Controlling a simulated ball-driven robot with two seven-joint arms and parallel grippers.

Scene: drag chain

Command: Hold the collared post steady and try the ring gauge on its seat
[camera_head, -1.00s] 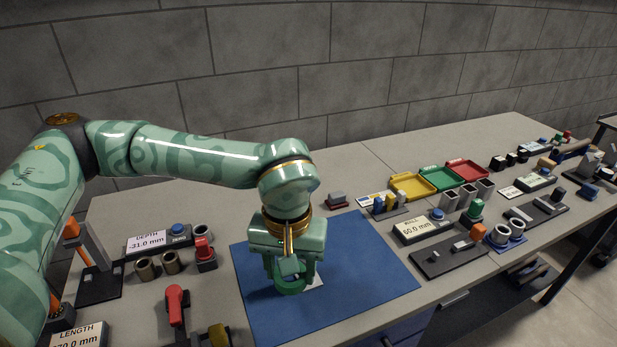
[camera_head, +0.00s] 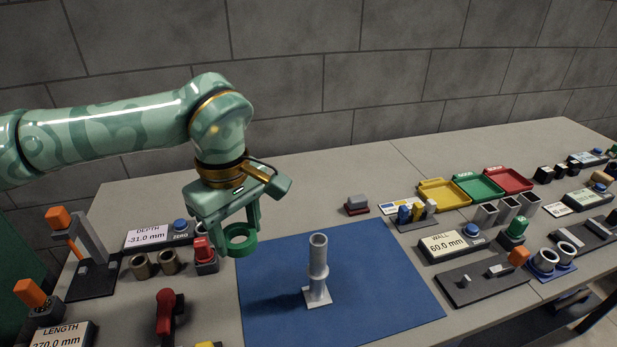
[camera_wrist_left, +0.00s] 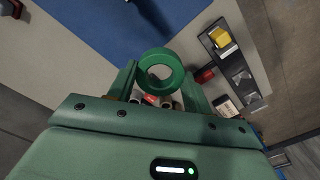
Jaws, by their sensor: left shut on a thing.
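The collared post (camera_head: 318,263) is a grey metal tube with a collar partway up and a square foot. It stands upright on the blue mat (camera_head: 390,290), with nothing around it. My left gripper (camera_head: 238,236) is shut on the green ring gauge (camera_head: 240,246) and holds it up, left of the post and apart from it. In the left wrist view the ring gauge (camera_wrist_left: 144,72) sits between the two fingers, its hole open and empty. The post cannot be made out in that view. My right gripper is not in view.
Left of the mat are a depth display (camera_head: 148,238), two bronze bushings (camera_head: 155,265) and a red clamp (camera_head: 168,312). Right of it are a wall display (camera_head: 447,243), coloured trays (camera_head: 443,193) and several gauge parts. The mat around the post is clear.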

